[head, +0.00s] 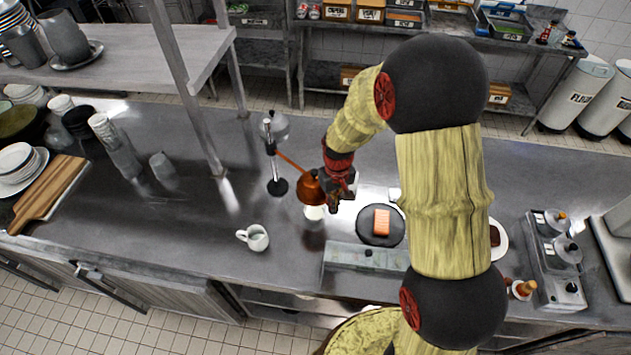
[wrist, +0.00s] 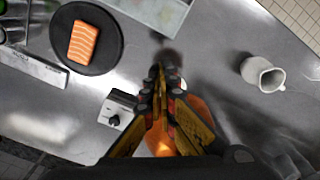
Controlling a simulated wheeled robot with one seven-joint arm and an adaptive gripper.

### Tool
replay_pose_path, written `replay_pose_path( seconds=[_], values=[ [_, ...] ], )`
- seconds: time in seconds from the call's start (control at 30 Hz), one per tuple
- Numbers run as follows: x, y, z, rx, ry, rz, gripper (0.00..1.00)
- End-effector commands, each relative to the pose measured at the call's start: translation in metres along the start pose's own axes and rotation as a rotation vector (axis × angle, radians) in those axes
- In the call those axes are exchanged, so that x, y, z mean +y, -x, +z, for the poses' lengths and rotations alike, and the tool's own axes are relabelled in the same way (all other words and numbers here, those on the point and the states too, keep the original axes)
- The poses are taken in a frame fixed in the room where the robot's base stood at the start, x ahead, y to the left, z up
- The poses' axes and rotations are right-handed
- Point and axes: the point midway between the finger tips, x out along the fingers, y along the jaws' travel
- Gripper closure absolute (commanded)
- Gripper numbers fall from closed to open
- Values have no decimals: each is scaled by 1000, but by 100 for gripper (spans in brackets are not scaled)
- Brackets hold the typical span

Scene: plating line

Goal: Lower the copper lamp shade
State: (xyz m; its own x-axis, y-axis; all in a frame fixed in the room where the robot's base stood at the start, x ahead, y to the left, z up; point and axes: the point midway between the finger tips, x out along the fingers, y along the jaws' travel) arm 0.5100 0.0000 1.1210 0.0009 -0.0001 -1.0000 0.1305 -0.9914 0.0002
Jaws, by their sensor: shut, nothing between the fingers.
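The copper lamp shade (head: 310,188) hangs over the steel counter at the end of a thin copper arm from a stand with a round black base (head: 278,187). A bright white patch shows just under the shade. My gripper (head: 335,206) is right beside the shade, on its right in the head view; I cannot tell whether they touch. In the wrist view my gripper (wrist: 160,78) has its fingers together and empty, pointing down at the counter. Part of the shade (wrist: 196,106) shows behind the fingers, with a warm glow between them; the rest is hidden.
A white mug (head: 257,238) stands left of the shade. A dark round slate (head: 368,236) with a salmon piece (head: 381,222) lies to the right. A small box with a black knob (wrist: 117,112) sits near the slate. A shelf post (head: 190,95) rises behind left.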

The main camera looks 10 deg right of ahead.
Motion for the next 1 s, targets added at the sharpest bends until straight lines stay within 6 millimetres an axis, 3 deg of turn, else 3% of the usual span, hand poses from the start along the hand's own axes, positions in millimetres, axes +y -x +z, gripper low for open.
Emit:
replay_pose_path(
  seconds=[1.0],
  values=[
    [0,-39,1,-2,0,0,100]
  ],
)
